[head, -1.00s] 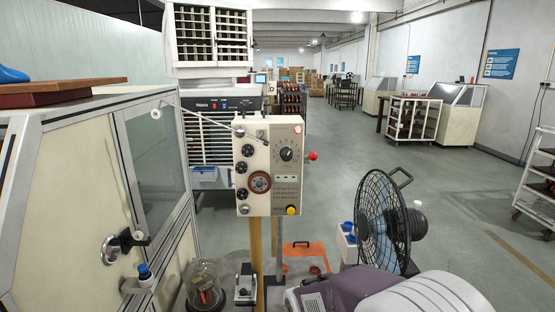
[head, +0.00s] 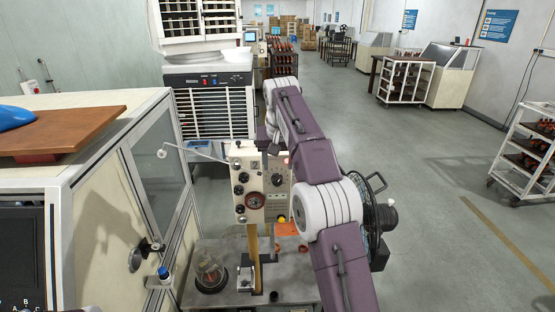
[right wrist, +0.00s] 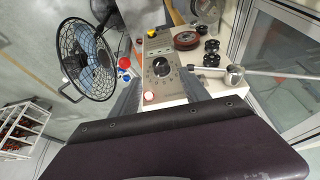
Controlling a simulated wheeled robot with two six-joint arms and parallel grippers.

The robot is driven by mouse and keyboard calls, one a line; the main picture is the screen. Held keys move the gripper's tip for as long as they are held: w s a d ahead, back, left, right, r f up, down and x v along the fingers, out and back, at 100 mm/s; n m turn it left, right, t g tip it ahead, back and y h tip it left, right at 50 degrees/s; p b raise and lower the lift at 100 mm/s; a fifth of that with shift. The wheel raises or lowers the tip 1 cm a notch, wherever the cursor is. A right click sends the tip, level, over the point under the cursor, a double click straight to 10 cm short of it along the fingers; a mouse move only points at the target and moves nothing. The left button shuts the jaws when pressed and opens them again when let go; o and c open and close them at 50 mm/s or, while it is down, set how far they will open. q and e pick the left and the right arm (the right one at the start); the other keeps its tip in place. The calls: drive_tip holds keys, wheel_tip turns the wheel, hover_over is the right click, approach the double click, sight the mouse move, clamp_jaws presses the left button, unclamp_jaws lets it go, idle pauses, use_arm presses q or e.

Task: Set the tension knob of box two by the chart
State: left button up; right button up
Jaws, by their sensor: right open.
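A beige control box (head: 241,213) stands on a yellow post, with a "2" at its top. Its black round dial knob (head: 277,180) is on the right part of the face; the knob also shows in the right wrist view (right wrist: 161,67). My right gripper (head: 268,141) is at the top of the box, partly hidden by my arm. In the right wrist view the open fingers (right wrist: 161,78) point toward the box face, one on each side of the knob, with nothing held. The dial's exact setting is too small to read. My left gripper is out of view.
A fan (head: 378,215) stands right of the box, partly behind my arm. A glazed cabinet (head: 100,215) is close on the left. A thin rod (head: 195,151) reaches from the box toward it. A glass dome (head: 210,273) stands on the table (head: 225,300) below.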

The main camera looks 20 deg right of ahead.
sight(277, 180)
drive_tip(key=x, duration=0.9)
drive_tip(key=shift+s, duration=0.1)
clamp_jaws()
